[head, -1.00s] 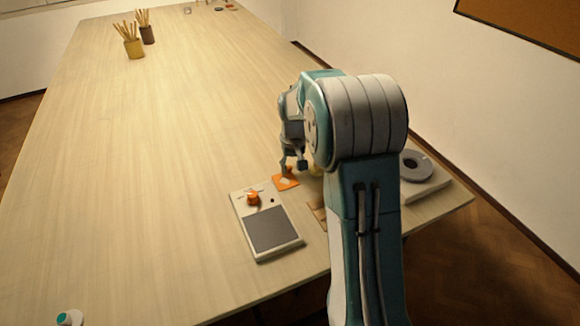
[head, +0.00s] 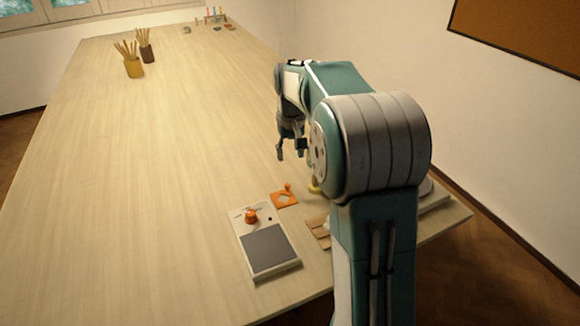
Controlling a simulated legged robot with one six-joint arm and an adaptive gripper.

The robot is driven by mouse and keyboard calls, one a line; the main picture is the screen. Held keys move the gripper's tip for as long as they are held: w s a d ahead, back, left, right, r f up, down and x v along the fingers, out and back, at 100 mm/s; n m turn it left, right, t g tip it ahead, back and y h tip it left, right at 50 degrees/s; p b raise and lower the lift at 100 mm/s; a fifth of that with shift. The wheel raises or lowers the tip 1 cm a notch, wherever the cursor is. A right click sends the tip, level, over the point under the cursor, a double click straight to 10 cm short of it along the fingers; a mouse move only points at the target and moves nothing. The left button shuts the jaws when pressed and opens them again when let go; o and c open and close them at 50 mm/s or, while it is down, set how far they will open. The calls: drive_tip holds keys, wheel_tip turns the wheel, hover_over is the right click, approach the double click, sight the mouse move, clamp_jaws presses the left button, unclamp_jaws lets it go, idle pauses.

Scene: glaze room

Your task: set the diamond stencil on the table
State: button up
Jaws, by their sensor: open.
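The diamond stencil (head: 277,203) is a small orange square plate with a diamond-shaped opening and a small upright orange knob at its far edge. It lies flat on the pale wooden table (head: 170,160), just beyond the grey and white device. My gripper (head: 291,156) is open and empty, above and beyond the stencil, clearly apart from it. My arm hides part of the table to the right.
The device (head: 269,249) with an orange knob (head: 251,216) stands close in front of the stencil. A light wooden piece (head: 319,231) and a yellow item (head: 314,187) sit partly behind my arm. Two pots of sticks, one yellow (head: 134,68), stand far left. The table's middle is clear.

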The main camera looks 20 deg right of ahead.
drive_tip(key=s+a+r+t, duration=0.1)
drive_tip(key=s+a+r, duration=0.3)
drive_tip(key=s+r, duration=0.2)
drive_tip(key=s+a+n+t, duration=0.1)
drive_tip(key=s+a, duration=0.3)
drive_tip(key=s, duration=0.7)
drive_tip(key=s+a+f+t, duration=0.1)
drive_tip(key=s+a+t, duration=0.2)
drive_tip(key=s, duration=0.8)
drive_tip(key=shift+a+f+n, duration=0.15)
drive_tip(key=shift+a+n, duration=0.25)
drive_tip(key=shift+a, duration=0.35)
